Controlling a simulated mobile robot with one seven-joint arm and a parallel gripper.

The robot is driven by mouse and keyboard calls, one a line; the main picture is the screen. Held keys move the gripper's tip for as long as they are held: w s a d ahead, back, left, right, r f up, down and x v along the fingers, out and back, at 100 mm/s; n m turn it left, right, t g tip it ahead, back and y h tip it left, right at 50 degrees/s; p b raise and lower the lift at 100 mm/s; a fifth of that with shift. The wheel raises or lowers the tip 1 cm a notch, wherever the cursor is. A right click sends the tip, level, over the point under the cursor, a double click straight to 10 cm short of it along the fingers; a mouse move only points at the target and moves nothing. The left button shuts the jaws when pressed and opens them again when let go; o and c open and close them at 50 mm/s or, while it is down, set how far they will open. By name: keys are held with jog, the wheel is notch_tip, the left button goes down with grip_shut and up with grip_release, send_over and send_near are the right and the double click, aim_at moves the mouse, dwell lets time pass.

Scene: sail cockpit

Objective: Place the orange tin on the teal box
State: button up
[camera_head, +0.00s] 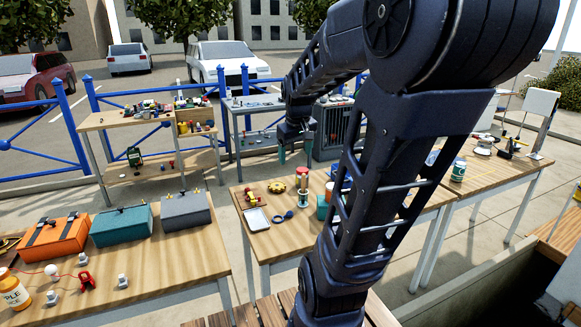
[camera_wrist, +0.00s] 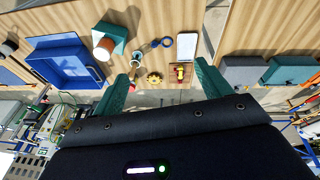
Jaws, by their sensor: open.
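A small orange-red cylinder (camera_head: 329,190), which looks like the orange tin, stands on the middle table by a small teal box (camera_head: 323,207). In the wrist view the teal box (camera_wrist: 117,30) has a white-ended, brown-orange cylinder (camera_wrist: 103,47) against or on it; I cannot tell which. A larger teal box (camera_head: 122,223) with a handle lies on the left table, between an orange case and a grey one. My gripper (camera_head: 297,152) is open and empty, above the far side of the middle table. Its teal fingers (camera_wrist: 160,84) show apart in the wrist view.
Near the small teal box are a red-topped jar (camera_head: 302,178), yellow gear (camera_head: 278,187), white tray (camera_head: 257,218) and blue ring (camera_wrist: 167,41). A blue tray (camera_wrist: 75,62) lies beside them. The orange case (camera_head: 54,237) and grey case (camera_head: 185,210) flank the larger teal box.

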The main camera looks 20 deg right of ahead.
jog(key=s+a+m+t, duration=0.1)
jog(key=s+a, duration=0.2)
jog(key=s, duration=0.2)
jog(key=s+a+r, duration=0.1)
jog(key=s+a, duration=0.2)
jog(key=s, duration=0.2)
jog(key=shift+s+a+m+t+y, duration=0.15)
jog(key=shift+s+m+t+y, duration=0.2)
jog(key=shift+m+t+y, duration=0.05)
